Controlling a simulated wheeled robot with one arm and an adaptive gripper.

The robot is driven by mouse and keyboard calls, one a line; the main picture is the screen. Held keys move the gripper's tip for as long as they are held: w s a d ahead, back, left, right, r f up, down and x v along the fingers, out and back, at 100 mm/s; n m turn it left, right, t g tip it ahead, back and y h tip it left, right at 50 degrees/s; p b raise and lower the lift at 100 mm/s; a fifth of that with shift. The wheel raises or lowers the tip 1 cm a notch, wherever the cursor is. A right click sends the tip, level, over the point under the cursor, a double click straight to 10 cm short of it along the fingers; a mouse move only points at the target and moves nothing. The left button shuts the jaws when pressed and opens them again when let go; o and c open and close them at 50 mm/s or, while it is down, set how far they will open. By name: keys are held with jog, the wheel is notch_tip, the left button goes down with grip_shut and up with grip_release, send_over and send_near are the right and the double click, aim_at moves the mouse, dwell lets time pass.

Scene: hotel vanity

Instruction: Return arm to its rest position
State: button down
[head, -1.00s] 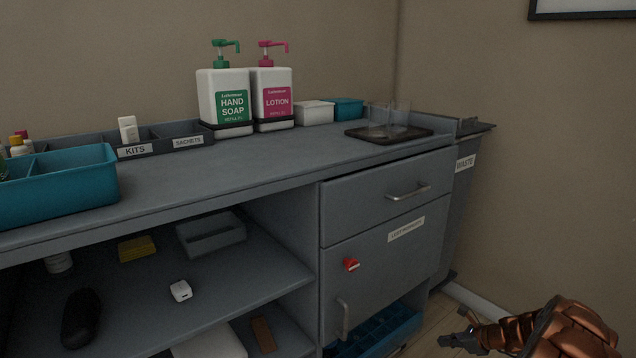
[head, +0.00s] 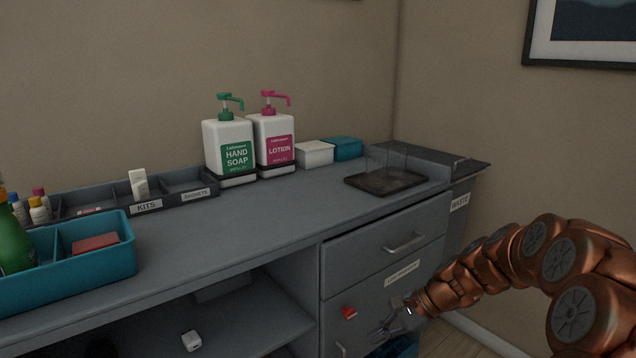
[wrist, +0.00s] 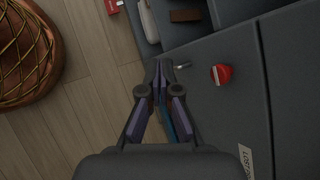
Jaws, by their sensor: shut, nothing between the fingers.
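My copper arm reaches in from the right in the head view. My gripper (head: 396,328) is in front of the lower cabinet door (head: 362,290), right of the red knob (head: 349,313). In the wrist view my gripper (wrist: 161,75) points along the cabinet front with its fingers together and nothing between them. The red knob (wrist: 221,74) is to the right of the fingertips there, apart from them. A small door handle (wrist: 182,65) shows just beside the fingertips; I cannot tell whether they touch.
The counter holds soap (head: 229,150) and lotion (head: 274,145) bottles, a dark tray (head: 352,183) with clear glasses, and a teal caddy (head: 100,282).

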jog(key=s+r+n+g+h+p, duration=0.1)
jog(key=s+r+n+h+p, duration=0.2)
jog(key=s+r+n+p, duration=0.6)
jog(key=s+r+n+g+h+p, duration=0.1)
jog(key=s+r+g+h+p, duration=0.2)
jog(key=s+r, duration=1.1)
jog(key=s+d+n+t+h+p, duration=0.1)
jog(key=s+d+p, duration=0.3)
jog(key=s, duration=0.8)
jog(key=shift+s+d+r+n+h+p, duration=0.4)
jog(key=shift+n+h+p, duration=0.2)
jog(key=shift+h+p, duration=0.3)
jog(key=shift+a, duration=0.15)
